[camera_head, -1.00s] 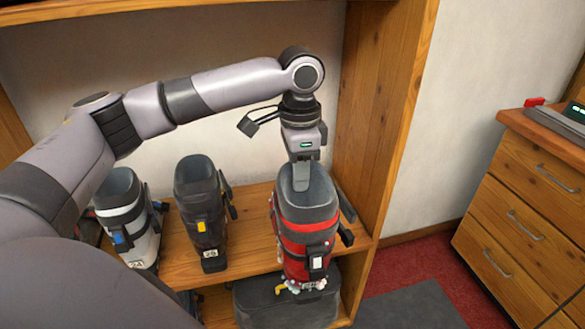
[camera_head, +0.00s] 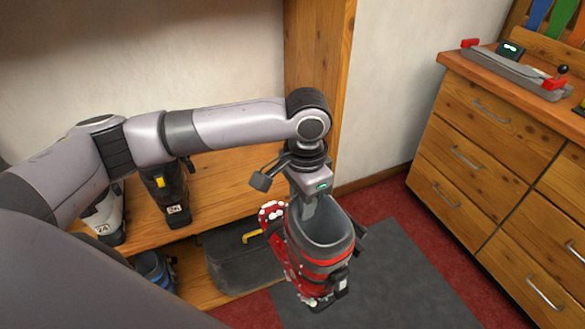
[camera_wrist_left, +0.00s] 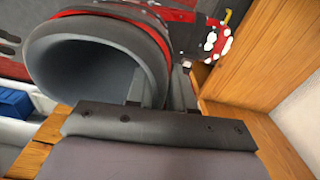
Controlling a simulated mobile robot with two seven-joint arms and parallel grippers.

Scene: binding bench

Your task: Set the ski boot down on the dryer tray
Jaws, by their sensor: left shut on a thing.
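The ski boot (camera_head: 322,262) is red and black with a grey open cuff. My left gripper (camera_head: 308,212) is shut on the rim of its cuff and holds it in front of the shelf unit, above the floor. The boot also shows in the left wrist view (camera_wrist_left: 85,55), its dark opening close to the gripper (camera_wrist_left: 160,95). I cannot make out the dryer tray for certain. My right gripper is not in view.
A black boot (camera_head: 168,190) and a white boot (camera_head: 105,218) stand on the wooden shelf. A dark box (camera_head: 232,262) and a blue item (camera_head: 155,270) sit below. At right, a wooden drawer cabinet (camera_head: 480,150) carries a grey unit with red ends (camera_head: 515,72).

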